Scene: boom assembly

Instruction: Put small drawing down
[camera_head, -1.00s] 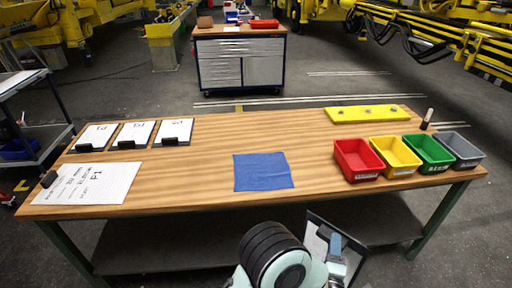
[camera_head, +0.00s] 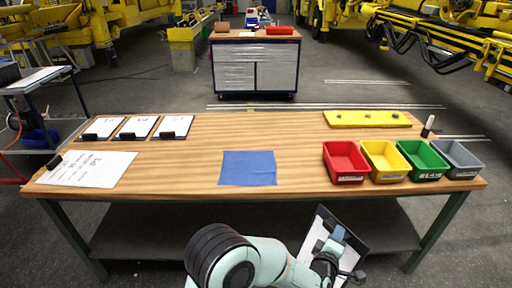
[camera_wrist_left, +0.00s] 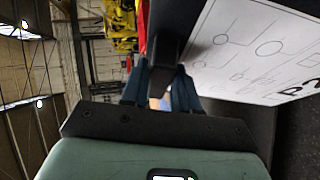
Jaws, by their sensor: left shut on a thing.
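My left gripper (camera_head: 338,236) is shut on a small drawing on a dark clipboard (camera_head: 322,226), held in front of the table's near edge and tilted. In the left wrist view, the blue fingers (camera_wrist_left: 160,88) close on the clipboard's dark clip, and the white sheet with line shapes and circles (camera_wrist_left: 255,45) fills the upper right. My gripper and arm hide part of the board in the head view. Three similar clipboards (camera_head: 137,128) lie in a row at the table's back left. My right gripper is not in view.
The wooden table (camera_head: 240,128) carries a large paper (camera_head: 90,170) at front left, a blue cloth (camera_head: 248,168) mid-front, a yellow plate (camera_head: 366,118), a marker (camera_head: 428,125), and red (camera_head: 345,162), yellow, green and grey bins at right. Bare wood lies between the large paper and the cloth.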

